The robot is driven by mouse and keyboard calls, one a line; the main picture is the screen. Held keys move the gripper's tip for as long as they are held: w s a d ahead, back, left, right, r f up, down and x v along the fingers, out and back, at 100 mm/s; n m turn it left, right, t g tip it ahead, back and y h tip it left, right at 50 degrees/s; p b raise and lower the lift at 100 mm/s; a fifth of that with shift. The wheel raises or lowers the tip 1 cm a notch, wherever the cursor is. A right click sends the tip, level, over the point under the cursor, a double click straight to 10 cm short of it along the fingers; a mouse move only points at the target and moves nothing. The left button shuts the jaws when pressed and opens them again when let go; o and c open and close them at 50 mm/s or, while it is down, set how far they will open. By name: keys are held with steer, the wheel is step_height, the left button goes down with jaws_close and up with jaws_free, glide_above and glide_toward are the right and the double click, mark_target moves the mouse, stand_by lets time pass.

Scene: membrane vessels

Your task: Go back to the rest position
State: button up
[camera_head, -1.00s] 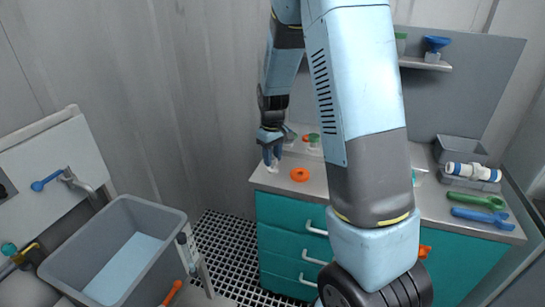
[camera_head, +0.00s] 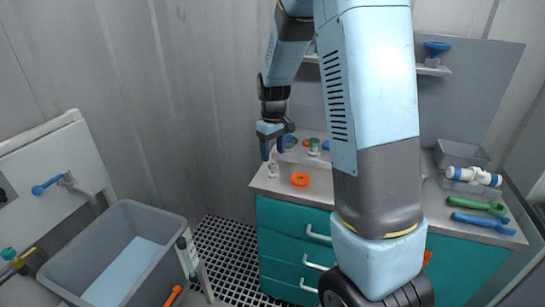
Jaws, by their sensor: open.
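My gripper (camera_head: 272,150) hangs over the left end of the counter with its blue fingers pointing down, apart and empty. A small white fitting (camera_head: 273,169) stands on the counter just below the fingers, with a gap between. An orange ring (camera_head: 300,179) lies on the counter to the right of it. Small pieces with green and blue tops (camera_head: 313,144) stand behind. My arm's upper links cross the middle of the view and hide the counter's centre.
The grey counter (camera_head: 318,196) has teal drawers. A white and blue pipe fitting (camera_head: 474,175), a green wrench (camera_head: 476,205) and a blue wrench (camera_head: 483,222) lie at right, near a grey bin (camera_head: 461,153). A grey sink (camera_head: 75,250) stands at left. Open space lies above the floor grating.

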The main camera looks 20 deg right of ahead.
steer(key=shift+s+r, duration=0.15)
steer(key=shift+r, duration=0.25)
steer(key=s+r+m+t, duration=0.2)
steer(key=s+r+t, duration=0.1)
steer(key=s+r, duration=0.95)
steer(key=s+r+m+t, duration=0.1)
steer(key=s+r, duration=0.2)
steer(key=s, duration=0.4)
steer(key=s+r+m+t, duration=0.1)
steer(key=s+r, duration=0.3)
steer(key=s, duration=0.4)
steer(key=shift+s+d+r+m+t, duration=0.2)
steer(key=shift+s+r+m+t, duration=0.1)
steer(key=shift+m, duration=0.2)
